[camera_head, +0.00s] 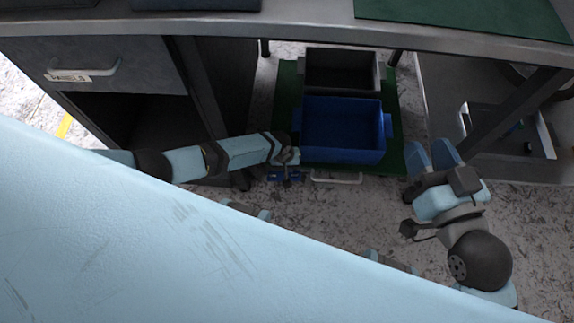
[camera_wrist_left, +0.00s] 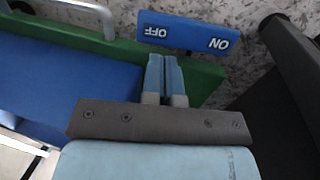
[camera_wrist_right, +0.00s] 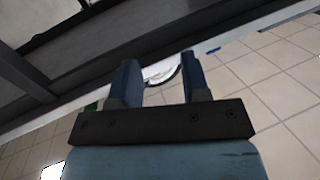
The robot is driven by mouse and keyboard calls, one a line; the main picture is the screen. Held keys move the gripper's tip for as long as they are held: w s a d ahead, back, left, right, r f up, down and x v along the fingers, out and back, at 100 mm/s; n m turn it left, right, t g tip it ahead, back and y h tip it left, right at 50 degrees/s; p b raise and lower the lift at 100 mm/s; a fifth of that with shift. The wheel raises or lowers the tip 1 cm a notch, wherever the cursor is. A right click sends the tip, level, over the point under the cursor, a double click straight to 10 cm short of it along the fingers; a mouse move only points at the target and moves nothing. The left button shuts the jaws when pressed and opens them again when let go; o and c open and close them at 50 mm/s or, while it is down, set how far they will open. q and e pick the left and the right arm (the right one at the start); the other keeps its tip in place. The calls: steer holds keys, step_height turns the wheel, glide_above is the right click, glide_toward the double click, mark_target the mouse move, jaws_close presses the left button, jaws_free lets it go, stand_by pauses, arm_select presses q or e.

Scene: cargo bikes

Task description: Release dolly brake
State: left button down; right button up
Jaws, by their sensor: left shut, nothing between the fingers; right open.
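The green dolly (camera_head: 395,110) stands under the table and carries a blue crate (camera_head: 340,157). Its blue brake pedal (camera_wrist_left: 186,33) has white OFF and ON lettering, upside down in the left wrist view, with OFF left and ON right. In the head view the pedal is mostly hidden by my left gripper (camera_head: 288,172). My left gripper is shut and empty; its fingertips (camera_wrist_left: 164,58) point at the pedal's middle. I cannot tell whether they touch it. My right gripper (camera_head: 433,150) is open and empty, to the right of the dolly.
A dark grey crate (camera_head: 341,87) sits behind the blue one. A pale handle (camera_head: 337,178) is at the dolly's front edge. A drawer cabinet (camera_head: 120,75) stands at left, and a table leg and shelf (camera_head: 508,150) at right. Speckled floor is clear in front.

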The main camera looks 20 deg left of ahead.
arm_select(q)
steer(key=b+x, duration=0.2)
steer(key=x, duration=0.1)
steer(key=shift+b+x, duration=0.8)
steer(key=shift+b, duration=0.1)
arm_select(e)
steer(key=w+n, duration=0.1)
steer(key=w+d+n+t, duration=0.1)
steer(key=n, duration=0.1)
steer(key=shift+w+d+r+t+y, duration=0.1)
steer(key=shift+d+t+y, duration=0.15)
steer(key=shift+t+y, duration=0.05)
